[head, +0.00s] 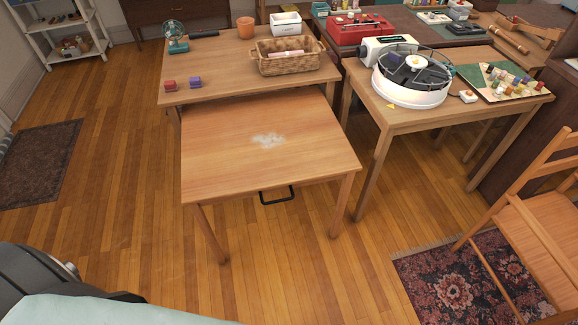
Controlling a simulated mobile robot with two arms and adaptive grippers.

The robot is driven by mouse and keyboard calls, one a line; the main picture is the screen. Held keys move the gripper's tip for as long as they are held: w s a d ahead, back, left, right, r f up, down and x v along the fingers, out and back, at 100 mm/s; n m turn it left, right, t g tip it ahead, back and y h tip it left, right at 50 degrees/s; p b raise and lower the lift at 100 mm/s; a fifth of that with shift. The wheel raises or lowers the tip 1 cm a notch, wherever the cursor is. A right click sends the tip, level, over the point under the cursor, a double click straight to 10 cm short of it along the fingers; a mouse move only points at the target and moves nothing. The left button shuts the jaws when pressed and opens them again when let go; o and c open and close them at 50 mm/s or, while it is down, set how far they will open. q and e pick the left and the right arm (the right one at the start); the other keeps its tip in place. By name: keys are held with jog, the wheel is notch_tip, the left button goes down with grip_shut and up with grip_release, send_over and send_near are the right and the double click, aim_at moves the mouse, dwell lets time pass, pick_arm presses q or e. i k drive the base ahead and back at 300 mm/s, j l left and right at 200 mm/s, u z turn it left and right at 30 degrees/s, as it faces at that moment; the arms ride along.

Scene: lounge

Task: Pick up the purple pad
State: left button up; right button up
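The purple pad (195,82) is a small purple block in the head view. It lies near the front left edge of the back wooden table (222,62). A similar red pad (170,85) lies just to its left, with a small gap between them. Nothing covers the purple pad. Neither of my grippers is in view.
A lower wooden table (225,165) with a whitish powdery patch (268,141) stands in front. A wicker basket (290,66) is right of the pads, a small fan (174,36) behind them. A right table holds a round white machine (410,92).

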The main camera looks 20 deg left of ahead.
aim_at(196, 82)
jog(key=u, duration=1.3)
